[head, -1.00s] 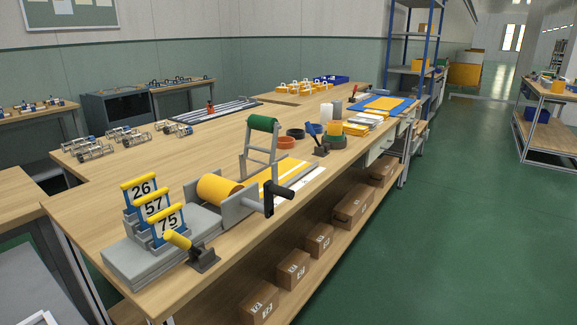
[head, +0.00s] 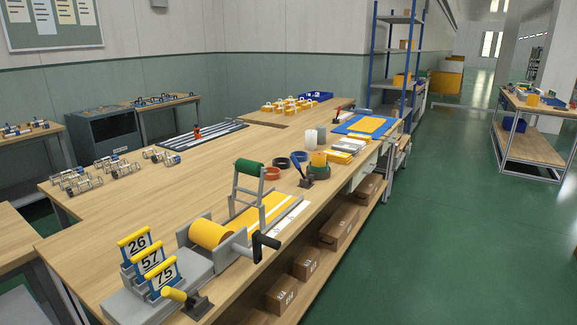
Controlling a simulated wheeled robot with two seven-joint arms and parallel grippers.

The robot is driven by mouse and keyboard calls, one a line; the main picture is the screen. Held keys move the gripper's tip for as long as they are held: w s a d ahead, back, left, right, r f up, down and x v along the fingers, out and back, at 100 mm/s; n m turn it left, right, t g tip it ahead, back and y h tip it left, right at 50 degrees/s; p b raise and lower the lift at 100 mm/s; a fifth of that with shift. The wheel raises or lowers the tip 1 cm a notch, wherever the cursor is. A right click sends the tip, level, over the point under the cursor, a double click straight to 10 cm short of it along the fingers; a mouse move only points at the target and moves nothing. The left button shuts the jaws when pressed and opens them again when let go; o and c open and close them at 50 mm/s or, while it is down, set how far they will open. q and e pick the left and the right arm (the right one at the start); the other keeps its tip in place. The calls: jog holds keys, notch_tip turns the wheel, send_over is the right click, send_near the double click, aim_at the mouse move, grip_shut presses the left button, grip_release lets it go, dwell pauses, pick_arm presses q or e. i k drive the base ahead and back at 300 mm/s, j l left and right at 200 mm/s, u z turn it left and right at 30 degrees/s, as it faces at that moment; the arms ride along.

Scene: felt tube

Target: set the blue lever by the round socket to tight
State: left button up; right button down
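A small blue lever (head: 298,164) stands on a dark base near the right edge of the long wooden bench. It leans up and to the left. Just right of it is a round green holder (head: 319,173), which looks like the round socket, with a short yellow cylinder (head: 319,158) upright in it. Any tight or loose marking is too small to read. Neither of my grippers is in view.
On the near bench are number signs (head: 151,262), a yellow-handled lever (head: 175,295), a yellow roller (head: 210,233) with a black crank (head: 266,242), and a green-topped frame (head: 249,168). Coloured rings (head: 271,173) lie left of the blue lever. The green floor (head: 440,230) on the right is clear.

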aim_at(296, 163)
jog(key=i+l+u, duration=0.1)
jog(key=u, duration=0.3)
jog(key=i+l+u, duration=0.15)
jog(key=u, duration=0.25)
jog(key=i+l+u, duration=0.1)
jog(key=l, duration=0.25)
jog(key=i+l, duration=0.3)
jog(key=i+l+u, duration=0.15)
jog(key=l, duration=0.2)
jog(key=i+l+u, duration=0.1)
jog(key=l, duration=0.25)
jog(key=i+l+u, duration=0.1)
jog(key=i+l, duration=0.15)
jog(key=l, duration=0.15)
jog(key=i+l, duration=0.1)
jog(key=l, duration=0.3)
jog(key=i+j+u, duration=0.05)
